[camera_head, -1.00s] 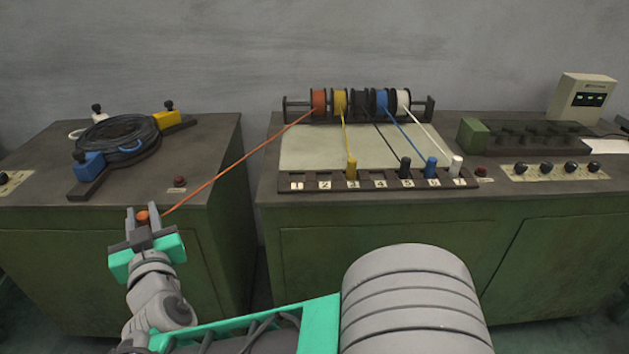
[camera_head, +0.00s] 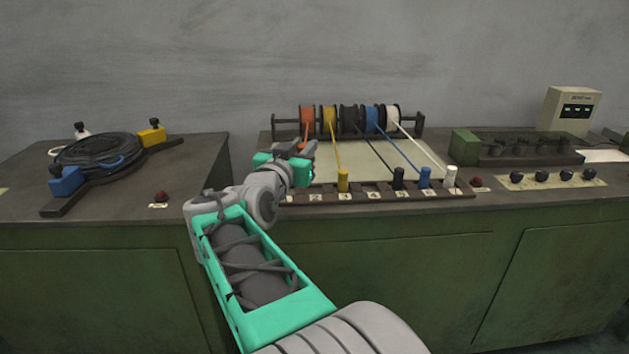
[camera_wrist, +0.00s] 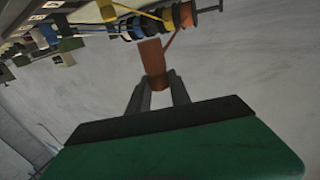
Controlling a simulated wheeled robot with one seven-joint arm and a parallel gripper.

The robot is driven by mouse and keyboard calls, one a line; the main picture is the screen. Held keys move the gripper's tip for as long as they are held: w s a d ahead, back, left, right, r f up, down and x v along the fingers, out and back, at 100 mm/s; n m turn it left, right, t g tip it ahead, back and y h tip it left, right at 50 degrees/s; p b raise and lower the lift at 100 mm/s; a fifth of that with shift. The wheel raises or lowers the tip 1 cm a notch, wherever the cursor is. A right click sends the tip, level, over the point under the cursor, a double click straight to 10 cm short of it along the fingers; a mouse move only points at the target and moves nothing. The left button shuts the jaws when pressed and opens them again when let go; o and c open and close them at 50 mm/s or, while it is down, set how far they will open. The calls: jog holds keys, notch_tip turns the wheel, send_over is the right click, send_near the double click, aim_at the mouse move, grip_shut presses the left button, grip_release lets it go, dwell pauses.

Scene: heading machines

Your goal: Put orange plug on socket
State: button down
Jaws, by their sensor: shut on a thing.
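The orange plug (camera_wrist: 152,58) is held between the two fingers of my gripper (camera_wrist: 158,92) in the wrist view, its body sticking out past the fingertips. In the head view my gripper (camera_head: 302,152) is above the left part of the panel, and the plug is hidden there. The orange cable runs from the orange spool (camera_head: 307,116) down to my gripper. The numbered socket strip (camera_head: 372,192) runs along the panel's front edge. A yellow plug (camera_head: 343,180), black plug (camera_head: 398,178), blue plug (camera_head: 424,177) and white plug (camera_head: 449,176) stand upright in it. My arm partly covers its left end.
A spool rack (camera_head: 420,122) stands behind the panel, with cables stretched to the seated plugs. A red button (camera_head: 161,196) and a black coil (camera_head: 98,149) are on the left cabinet. A row of knobs (camera_head: 553,177) is at the right.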

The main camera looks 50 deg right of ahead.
jog(key=d+f, duration=0.2)
jog(key=w+d+f, duration=0.1)
jog(key=d+f, duration=0.1)
jog(key=w+d+f+b, duration=0.1)
jog(key=d+f, duration=0.1)
jog(key=d, duration=0.1)
jog(key=shift+f, duration=0.35)
jog(key=shift+w+d+f+b, duration=0.15)
jog(key=shift+f+b, duration=0.25)
jog(key=shift+f, duration=1.35)
jog(key=shift+f, duration=0.1)
jog(key=shift+f+b, duration=0.15)
jog(key=shift+b, duration=0.15)
jog(key=c, duration=1.2)
grip_release()
